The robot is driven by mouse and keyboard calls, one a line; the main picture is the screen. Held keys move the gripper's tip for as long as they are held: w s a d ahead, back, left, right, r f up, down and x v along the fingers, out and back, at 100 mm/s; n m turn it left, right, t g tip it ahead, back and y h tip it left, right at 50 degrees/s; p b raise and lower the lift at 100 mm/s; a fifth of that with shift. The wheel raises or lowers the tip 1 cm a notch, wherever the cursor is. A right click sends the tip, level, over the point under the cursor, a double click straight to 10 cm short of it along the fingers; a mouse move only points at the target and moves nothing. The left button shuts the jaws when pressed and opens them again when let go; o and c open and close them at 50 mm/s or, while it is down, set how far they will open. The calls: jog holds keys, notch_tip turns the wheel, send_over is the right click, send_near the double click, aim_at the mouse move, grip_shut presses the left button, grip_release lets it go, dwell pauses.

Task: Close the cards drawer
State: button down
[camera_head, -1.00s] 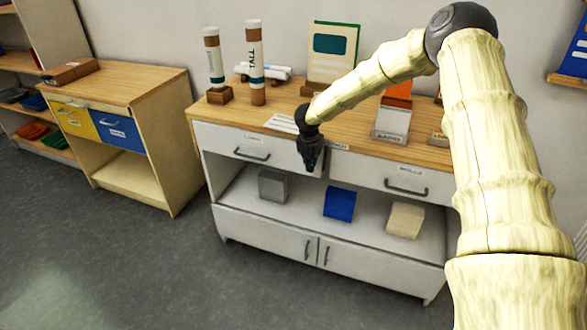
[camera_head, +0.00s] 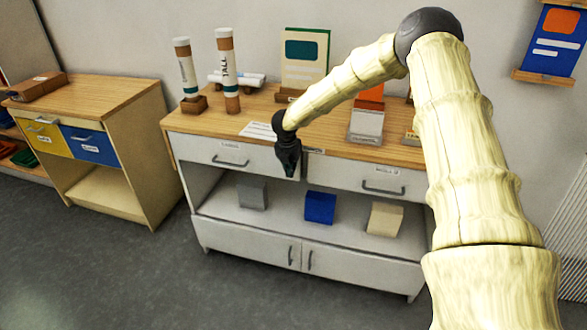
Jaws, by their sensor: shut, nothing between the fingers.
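The white cabinet (camera_head: 243,238) has two upper drawers side by side under its wooden top. The left white drawer (camera_head: 205,149) has a dark handle (camera_head: 230,162) and a small label too blurred to read surely. The right white drawer (camera_head: 340,175) has a similar handle and label and looks shut. My gripper (camera_head: 289,171) is shut and empty, pointing down in front of the left drawer's right end, covering part of its front. I cannot tell whether it touches the drawer. The left drawer looks nearly flush, though a small gap is hard to judge.
An open shelf below holds a grey block (camera_head: 251,193), a blue block (camera_head: 320,207) and a beige block (camera_head: 385,218). Tubes (camera_head: 229,72) and card stands (camera_head: 366,122) stand on top. A wooden unit (camera_head: 135,150) with yellow and blue drawers stands left. The floor in front is clear.

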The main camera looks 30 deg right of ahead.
jog(key=s+a+r+b, duration=0.2)
jog(key=s+a+r, duration=0.2)
jog(key=r, duration=0.6)
jog(key=s+a+f+n+t+h, duration=0.1)
jog(key=s+a+f+n, duration=0.3)
jog(key=s+f+n, duration=0.7)
jog(key=s+a+f+n+t+h, duration=0.1)
jog(key=s+a+f+n+h, duration=0.15)
jog(key=s+f+n, duration=0.8)
jog(key=s+a+f+n+g+y, duration=0.1)
jog(key=s+a+f+n+y, duration=0.1)
jog(key=s+n, duration=0.5)
jog(key=s+a+f+n+g+y, duration=0.1)
jog(key=s+a+f+n, duration=0.4)
jog(key=s, duration=0.8)
jog(key=s+a+f+n+g+y, duration=0.2)
jog(key=s+f+n, duration=0.3)
jog(key=s+n, duration=0.5)
jog(key=shift+a+f+n+y, duration=0.2)
jog(key=shift+a+n+y, duration=0.15)
jog(key=shift+a+n, duration=0.3)
jog(key=shift+s, duration=0.1)
